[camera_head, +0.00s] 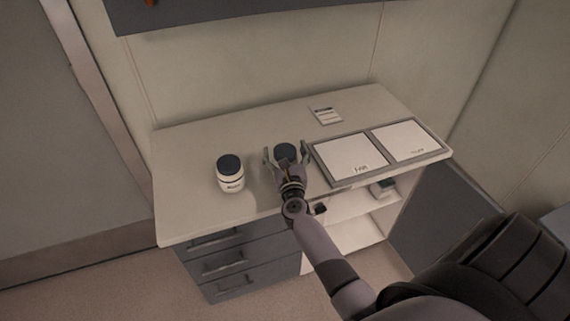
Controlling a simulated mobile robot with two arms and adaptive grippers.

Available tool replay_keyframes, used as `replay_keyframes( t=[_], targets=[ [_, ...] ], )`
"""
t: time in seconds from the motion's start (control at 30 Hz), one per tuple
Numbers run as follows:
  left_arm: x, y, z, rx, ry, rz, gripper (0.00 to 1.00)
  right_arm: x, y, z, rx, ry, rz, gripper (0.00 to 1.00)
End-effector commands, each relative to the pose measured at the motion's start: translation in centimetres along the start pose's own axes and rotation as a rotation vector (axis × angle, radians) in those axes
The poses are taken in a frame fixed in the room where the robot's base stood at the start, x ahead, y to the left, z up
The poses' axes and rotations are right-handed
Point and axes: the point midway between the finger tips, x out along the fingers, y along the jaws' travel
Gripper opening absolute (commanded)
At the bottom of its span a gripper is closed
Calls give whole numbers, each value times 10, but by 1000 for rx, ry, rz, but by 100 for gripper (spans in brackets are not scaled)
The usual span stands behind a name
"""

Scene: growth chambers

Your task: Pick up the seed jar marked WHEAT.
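A white jar (231,180) with a dark lid stands upright at the left of the bench top; the dark lettering on its front is too small to read surely. A second dark-lidded jar (286,152) stands to its right, its body and any label mostly hidden by my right gripper. My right gripper (286,153) reaches over the front edge with one finger on each side of this second jar. The fingers are spread, and a small gap seems to show between them and the lid. My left gripper is not in view.
The bench (200,133) has a grey-framed pair of white panels (350,157) at its right and a small label card (326,115) behind. Drawers (225,262) and an open shelf lie below. A dark cabinet (190,14) overhangs the back wall. The back left of the top is clear.

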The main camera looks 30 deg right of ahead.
Motion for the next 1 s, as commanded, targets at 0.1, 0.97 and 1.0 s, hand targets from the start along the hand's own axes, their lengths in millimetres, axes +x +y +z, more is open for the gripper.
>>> replay_keyframes(
  t=[0.1, 0.97, 1.0],
  targets=[
    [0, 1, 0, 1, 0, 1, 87, 0, 0, 0, 0, 0, 0, 74],
    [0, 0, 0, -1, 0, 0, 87, -1, 1, -1, 1, 2, 2, 16],
    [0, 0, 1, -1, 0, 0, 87, -1, 1, -1, 2, 2, 2, 14]
  ],
)
